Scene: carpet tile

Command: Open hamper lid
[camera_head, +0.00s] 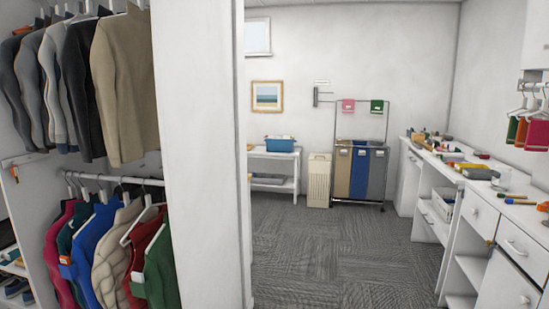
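A tall beige hamper (318,183) with slatted vents stands upright on the carpet against the far wall. Its top (320,156) looks closed, though it is small and far off. The hamper stands between a white shelf unit and a wheeled laundry sorter. Neither of my grippers shows in the head view.
The laundry sorter (360,174) has beige, blue and grey bags. The white shelf unit (276,154) holds a blue bin (279,144). A white partition (205,150) and hanging clothes (125,85) fill the left. A cluttered counter (475,183) runs along the right. Carpet (330,250) between is clear.

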